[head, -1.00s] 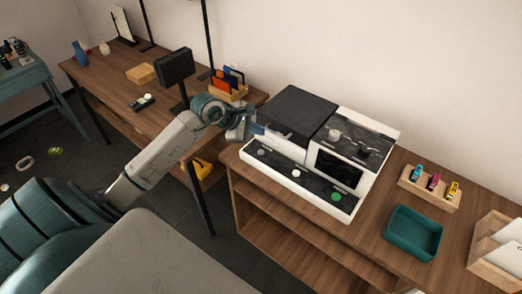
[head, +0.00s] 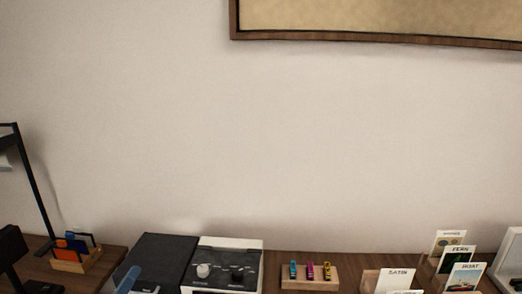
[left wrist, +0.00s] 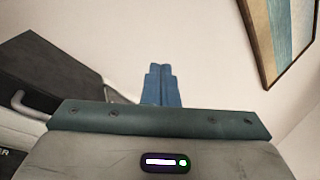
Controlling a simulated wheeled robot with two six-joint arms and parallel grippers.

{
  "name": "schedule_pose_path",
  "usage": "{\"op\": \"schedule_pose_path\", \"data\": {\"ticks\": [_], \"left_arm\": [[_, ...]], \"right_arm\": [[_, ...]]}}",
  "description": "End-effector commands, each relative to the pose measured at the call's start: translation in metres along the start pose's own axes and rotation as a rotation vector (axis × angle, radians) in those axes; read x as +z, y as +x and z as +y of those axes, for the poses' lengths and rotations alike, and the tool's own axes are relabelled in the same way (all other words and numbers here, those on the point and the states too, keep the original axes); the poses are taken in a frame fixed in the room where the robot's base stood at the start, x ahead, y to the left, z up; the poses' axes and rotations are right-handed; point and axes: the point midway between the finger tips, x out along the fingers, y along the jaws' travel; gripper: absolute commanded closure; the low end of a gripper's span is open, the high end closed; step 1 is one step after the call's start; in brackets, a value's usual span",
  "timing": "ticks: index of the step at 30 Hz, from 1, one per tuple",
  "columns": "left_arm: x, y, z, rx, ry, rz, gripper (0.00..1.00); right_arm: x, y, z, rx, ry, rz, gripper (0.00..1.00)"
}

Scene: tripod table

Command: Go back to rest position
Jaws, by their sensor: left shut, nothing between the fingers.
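My left gripper shows in the left wrist view (left wrist: 162,86) with its two blue fingers together, shut and empty. In the head view only its blue tip (head: 128,279) shows at the bottom edge, in front of the dark lid of the black-and-white machine (head: 165,258). The rest of my left arm is out of the picture there. In the left wrist view the machine's dark lid (left wrist: 50,75) is left of the fingers, and the fingers stand against the plain wall. My right gripper is in neither view.
A rack of small colored bottles (head: 310,277) stands right of the machine. Labelled cards (head: 455,260) stand farther right. A wooden holder (head: 80,262) and a dark lamp (head: 35,185) are at the left. A framed picture (head: 380,20) hangs on the wall; the wall space below is clear.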

Motion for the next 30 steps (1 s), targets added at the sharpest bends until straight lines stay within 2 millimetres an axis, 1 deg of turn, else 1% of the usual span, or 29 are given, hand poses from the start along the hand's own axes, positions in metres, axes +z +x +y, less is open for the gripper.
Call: {"op": "schedule_pose_path", "data": {"ticks": [1,3,5,7,8,10,11,12,14,15,18,21,26,30], "left_arm": [[0.007,-0.011,0.005,0.065,-0.152,-0.088,1.0],[0.015,-0.028,0.019,0.168,-0.365,-0.212,1.0],[0.017,-0.047,0.033,0.265,-0.547,-0.313,1.0],[0.011,-0.072,0.051,0.391,-0.751,-0.426,1.0],[0.007,-0.084,0.059,0.449,-0.835,-0.474,1.0],[-0.009,-0.115,0.074,0.594,-1.027,-0.58,1.0],[-0.018,-0.128,0.08,0.66,-1.105,-0.623,1.0],[-0.032,-0.147,0.085,0.75,-1.203,-0.678,1.0],[-0.053,-0.174,0.087,0.879,-1.33,-0.751,1.0],[-0.066,-0.189,0.087,0.96,-1.399,-0.791,1.0],[-0.095,-0.223,0.081,1.137,-1.53,-0.87,1.0],[-0.119,-0.249,0.07,1.292,-1.624,-0.928,1.0],[-0.151,-0.286,0.046,1.52,-1.726,-0.996,1.0],[-0.173,-0.314,0.02,1.715,-1.783,-1.038,1.0]], "right_arm": [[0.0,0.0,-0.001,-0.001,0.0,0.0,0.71],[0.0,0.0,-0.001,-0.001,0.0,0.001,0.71],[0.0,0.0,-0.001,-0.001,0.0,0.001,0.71],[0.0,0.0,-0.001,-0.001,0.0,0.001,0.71],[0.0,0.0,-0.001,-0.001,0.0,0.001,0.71],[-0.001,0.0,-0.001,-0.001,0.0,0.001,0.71],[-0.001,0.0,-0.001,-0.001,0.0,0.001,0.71],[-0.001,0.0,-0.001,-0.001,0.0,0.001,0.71],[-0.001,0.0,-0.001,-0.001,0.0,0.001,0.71],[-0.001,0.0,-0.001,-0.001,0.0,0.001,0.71],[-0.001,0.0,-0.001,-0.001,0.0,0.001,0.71],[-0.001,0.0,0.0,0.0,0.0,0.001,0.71],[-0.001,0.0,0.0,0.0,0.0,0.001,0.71],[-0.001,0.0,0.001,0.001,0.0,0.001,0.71]]}}
